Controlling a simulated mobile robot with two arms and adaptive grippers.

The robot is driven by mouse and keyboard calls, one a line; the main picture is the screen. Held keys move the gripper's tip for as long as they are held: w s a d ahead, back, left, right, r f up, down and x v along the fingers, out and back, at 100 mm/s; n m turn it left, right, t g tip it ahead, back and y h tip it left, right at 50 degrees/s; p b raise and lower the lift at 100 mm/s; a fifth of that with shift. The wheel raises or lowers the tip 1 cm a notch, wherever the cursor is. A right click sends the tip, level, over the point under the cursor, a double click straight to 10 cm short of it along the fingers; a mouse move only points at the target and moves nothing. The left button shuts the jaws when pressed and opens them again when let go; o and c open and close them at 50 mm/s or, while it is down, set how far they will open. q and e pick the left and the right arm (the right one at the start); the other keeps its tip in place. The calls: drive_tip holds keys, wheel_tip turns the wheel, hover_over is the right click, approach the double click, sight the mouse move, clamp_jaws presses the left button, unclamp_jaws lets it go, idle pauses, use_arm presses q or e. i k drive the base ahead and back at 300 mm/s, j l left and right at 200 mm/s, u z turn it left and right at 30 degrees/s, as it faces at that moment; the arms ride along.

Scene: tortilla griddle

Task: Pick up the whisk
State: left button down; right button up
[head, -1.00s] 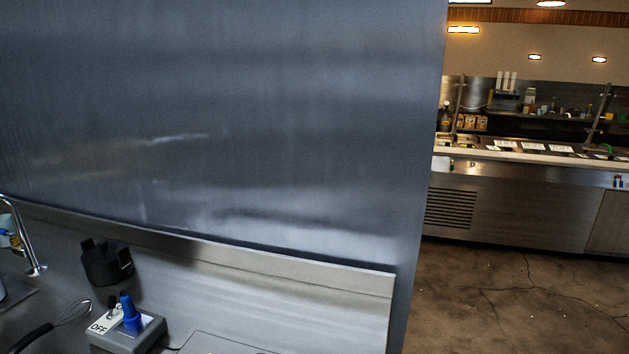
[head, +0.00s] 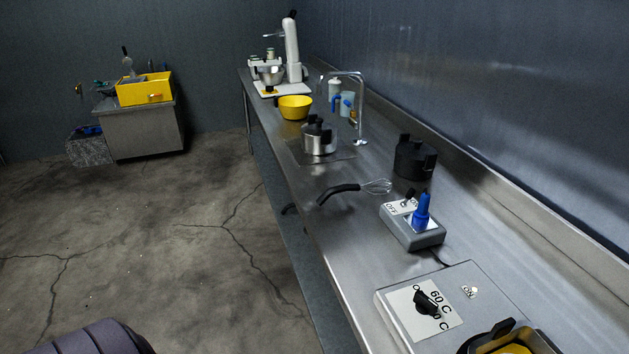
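The whisk (head: 355,190) lies on the long steel counter (head: 337,232) in the head view. Its black handle points left towards the counter's front edge, and its wire loops point right towards the wall. Neither of my grippers shows in the head view.
Around the whisk are a grey switch box (head: 413,228), a black pot (head: 415,157), a steel pot (head: 319,138) and a faucet (head: 358,105). A yellow bowl (head: 295,107) stands further back. A hot plate (head: 452,300) is in front. Open floor (head: 170,245) lies left.

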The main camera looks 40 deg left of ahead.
sight(328, 194)
drive_tip(key=j+u, duration=0.15)
drive_tip(key=u, duration=0.75)
drive_tip(key=z, duration=1.4)
drive_tip(key=u, duration=1.4)
drive_tip(key=i+j, duration=0.2)
drive_tip(key=j, duration=0.15)
drive_tip(key=i+j+z, duration=0.1)
drive_tip(key=i+j, duration=0.35)
drive_tip(key=j, duration=0.25)
drive_tip(key=i+j, duration=0.2)
drive_tip(key=j, duration=0.2)
drive_tip(key=i+j+z, duration=0.1)
drive_tip(key=j, duration=0.25)
drive_tip(key=i, duration=0.1)
